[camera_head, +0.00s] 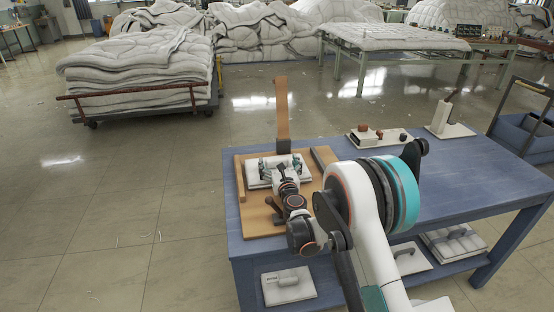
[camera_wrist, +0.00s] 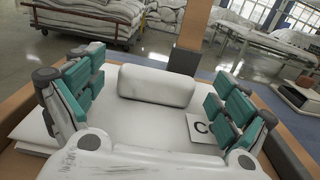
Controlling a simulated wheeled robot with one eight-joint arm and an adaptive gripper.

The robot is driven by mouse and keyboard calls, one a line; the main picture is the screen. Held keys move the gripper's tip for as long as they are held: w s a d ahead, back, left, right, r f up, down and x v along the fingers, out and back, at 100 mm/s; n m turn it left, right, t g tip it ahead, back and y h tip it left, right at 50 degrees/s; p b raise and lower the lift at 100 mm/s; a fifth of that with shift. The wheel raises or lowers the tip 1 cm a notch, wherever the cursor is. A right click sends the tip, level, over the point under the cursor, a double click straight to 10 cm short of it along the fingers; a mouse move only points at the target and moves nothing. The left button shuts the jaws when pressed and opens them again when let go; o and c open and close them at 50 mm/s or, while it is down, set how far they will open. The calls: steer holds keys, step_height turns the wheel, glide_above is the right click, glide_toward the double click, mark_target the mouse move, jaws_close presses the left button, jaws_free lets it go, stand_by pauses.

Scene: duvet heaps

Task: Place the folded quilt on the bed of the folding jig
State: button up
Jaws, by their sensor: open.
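The folding jig (camera_head: 262,222) is a wooden board with raised side strips and a tall upright at its back, on the blue table. A flat white folded pad, which I take as the quilt (camera_wrist: 118,118), lies inside the jig; it also shows in the head view (camera_head: 252,180). A white roll-shaped grip (camera_wrist: 157,84) stands up from it, beside a card marked "C" (camera_wrist: 203,128). My gripper (camera_head: 281,165) is over the pad, its teal-padded fingers spread apart on either side of the roll, with gaps visible. My palm hides the pad's near part. The contact beneath the pad is hidden.
The blue table (camera_head: 450,190) has free room right of the jig. Behind it stand a tray with small brown items (camera_head: 380,137) and a white stand (camera_head: 440,120). More white pads lie on the lower shelf (camera_head: 287,285). A loaded quilt cart (camera_head: 135,75) stands far left.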

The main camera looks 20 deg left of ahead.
steer(key=shift+p+v, duration=0.65)
steer(key=shift+v, duration=2)
steer(key=shift+r, duration=0.15)
